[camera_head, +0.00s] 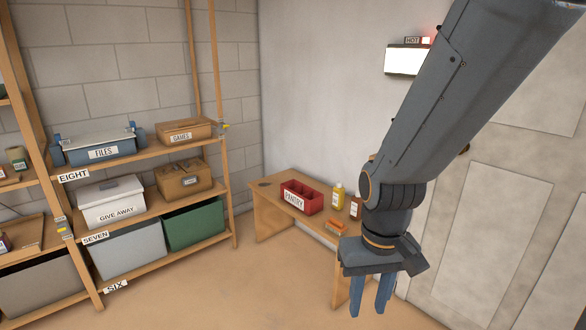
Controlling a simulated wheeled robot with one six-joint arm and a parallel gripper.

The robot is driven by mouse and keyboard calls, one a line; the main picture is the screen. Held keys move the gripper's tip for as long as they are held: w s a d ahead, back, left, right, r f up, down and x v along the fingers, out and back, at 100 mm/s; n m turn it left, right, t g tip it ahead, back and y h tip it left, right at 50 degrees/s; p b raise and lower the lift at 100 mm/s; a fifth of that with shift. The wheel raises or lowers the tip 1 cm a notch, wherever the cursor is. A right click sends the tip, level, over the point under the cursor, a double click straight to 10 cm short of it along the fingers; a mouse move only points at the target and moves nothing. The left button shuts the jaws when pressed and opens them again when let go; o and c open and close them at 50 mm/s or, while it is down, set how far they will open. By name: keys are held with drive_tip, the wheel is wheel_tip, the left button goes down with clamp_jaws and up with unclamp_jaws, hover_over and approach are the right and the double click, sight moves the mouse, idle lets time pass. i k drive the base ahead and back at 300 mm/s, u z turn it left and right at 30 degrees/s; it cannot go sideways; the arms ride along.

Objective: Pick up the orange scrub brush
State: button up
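An orange scrub brush (336,226) lies on the wooden table, in front of the bottles and close to the table's near edge. It is small in the view, and my gripper partly crowds the area to its right. My gripper (369,295) hangs from my arm at the right of the view, fingers pointing down. Its two blue fingers are apart with nothing seen between them. It appears to the right of and lower than the brush in the picture, not touching it.
A shelf with labelled bins stands left. A door (490,230) is at right. Floor between shelf and table is clear.

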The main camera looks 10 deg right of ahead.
sight(336, 226)
drive_tip(key=z, duration=0.2)
drive_tip(key=i, duration=0.85)
drive_tip(key=z, duration=0.2)
